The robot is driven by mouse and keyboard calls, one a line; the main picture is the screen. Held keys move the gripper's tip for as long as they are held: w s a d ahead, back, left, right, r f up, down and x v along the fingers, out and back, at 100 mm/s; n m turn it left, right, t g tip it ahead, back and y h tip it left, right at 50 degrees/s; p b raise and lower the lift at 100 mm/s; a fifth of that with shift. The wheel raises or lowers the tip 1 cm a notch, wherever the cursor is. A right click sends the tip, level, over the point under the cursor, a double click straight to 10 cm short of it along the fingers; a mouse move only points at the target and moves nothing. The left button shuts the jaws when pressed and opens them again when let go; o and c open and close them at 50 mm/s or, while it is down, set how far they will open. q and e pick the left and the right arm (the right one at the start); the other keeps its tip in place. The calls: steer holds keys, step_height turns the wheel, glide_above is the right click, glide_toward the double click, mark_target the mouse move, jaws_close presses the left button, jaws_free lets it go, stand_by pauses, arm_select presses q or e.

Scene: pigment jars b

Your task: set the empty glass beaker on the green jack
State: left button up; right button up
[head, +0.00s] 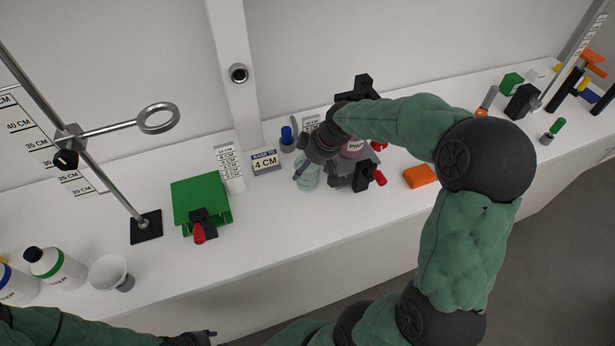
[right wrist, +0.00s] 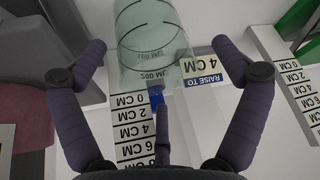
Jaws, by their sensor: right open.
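The clear glass beaker (head: 308,180) stands on the white bench, partly hidden by my right gripper (head: 304,166). In the right wrist view the beaker (right wrist: 150,38) has dark graduation lines and looks empty. There my open right gripper (right wrist: 158,46) has a finger on each side of it, with gaps showing, so it is not gripped. The green jack (head: 198,192) stands to the left, its flat green top bare and a red-handled black knob at its front. My left gripper (head: 192,338) is at the bottom edge, too cut off to tell its opening.
A dark jack (head: 345,174) with a jar (head: 352,146) stands right beside the beaker. A "RAISE TO 4 CM" sign (head: 265,162) and a scale card (head: 229,168) stand behind. A ring stand (head: 146,226) is left of the green jack. An orange block (head: 420,176) lies right.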

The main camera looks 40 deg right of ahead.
steer(key=shift+w+f, duration=0.25)
steer(key=shift+f, duration=0.15)
steer(key=c, duration=1.3)
steer(key=shift+r, duration=0.2)
